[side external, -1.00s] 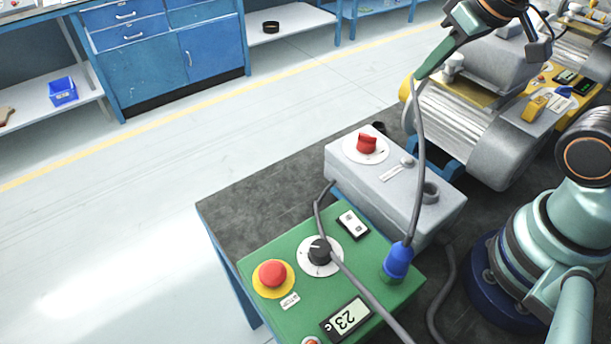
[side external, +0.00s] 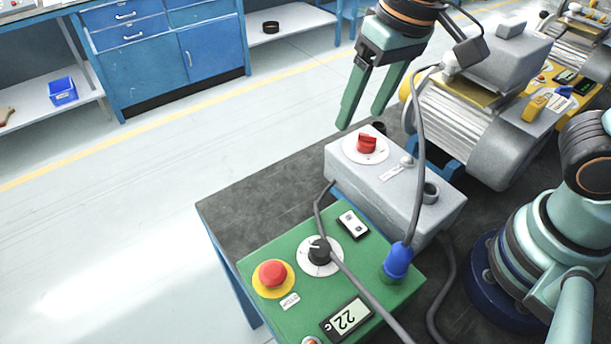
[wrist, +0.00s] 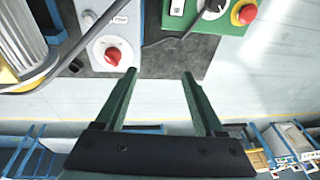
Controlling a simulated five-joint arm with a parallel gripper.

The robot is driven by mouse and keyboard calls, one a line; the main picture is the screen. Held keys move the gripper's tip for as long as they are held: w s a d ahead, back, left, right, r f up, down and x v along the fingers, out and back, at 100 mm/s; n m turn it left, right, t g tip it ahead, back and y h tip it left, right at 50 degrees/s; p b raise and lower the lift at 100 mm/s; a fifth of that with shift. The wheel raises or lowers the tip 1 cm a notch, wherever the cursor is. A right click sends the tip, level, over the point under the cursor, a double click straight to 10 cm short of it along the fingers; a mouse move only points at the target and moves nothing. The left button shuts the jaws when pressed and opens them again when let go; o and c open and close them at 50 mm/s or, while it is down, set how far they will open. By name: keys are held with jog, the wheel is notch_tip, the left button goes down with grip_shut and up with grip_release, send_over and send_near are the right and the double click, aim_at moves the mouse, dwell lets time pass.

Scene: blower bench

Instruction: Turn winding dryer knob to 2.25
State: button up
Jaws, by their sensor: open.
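A grey box (side external: 343,177) carries a red knob (side external: 367,145) on a round white dial. A green box (side external: 262,262) carries a black knob (side external: 318,247) on a white dial, with a cable running across it. I cannot read which knob is labelled winding dryer. My gripper (side external: 361,119) is open and empty, fingers pointing down, above and beside the red knob, touching nothing. In the wrist view the red knob (wrist: 113,56) is left of my open fingers (wrist: 159,72). The black knob is mostly cut off at the top of that view.
A cable arches up from the plug near my gripper. A ribbed motor (side external: 470,130) stands behind. The dark bench (side external: 250,205) is clear at left.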

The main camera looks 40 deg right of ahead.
aim_at(321, 247)
jog(key=s+a+f+g+h, duration=0.1)
jog(key=s+a, duration=0.2)
jog(key=a, duration=0.3)
jog(key=s+a+f+g, duration=0.1)
jog(key=s+a+f, duration=0.15)
jog(key=a, duration=0.35)
jog(key=f, duration=1.1)
jog(key=shift+s+d+f, duration=0.1)
jog(key=shift+s, duration=0.3)
jog(key=shift+c, duration=0.3)
grip_shut()
